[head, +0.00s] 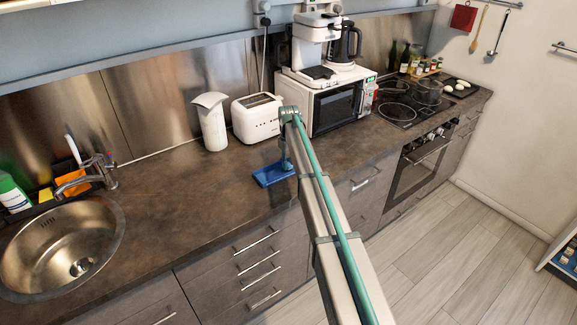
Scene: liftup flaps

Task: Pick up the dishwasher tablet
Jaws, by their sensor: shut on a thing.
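A flat, blue rectangular item (268,178) lies on the brown countertop near its front edge, in front of the white toaster. My gripper (286,165) points down at the back right part of this blue item, low over the counter. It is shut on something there. The fingertips are small in the head view, and what is between them cannot be made out. I cannot pick out a single dishwasher tablet apart from the blue item. My arm comes up from the lower right and covers part of the counter edge and drawers.
The white toaster (257,118) and a white jug (211,122) stand behind the gripper. A microwave (338,105) with a coffee machine on top is to the right. The sink (55,250) is at left. The counter between sink and blue item is clear.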

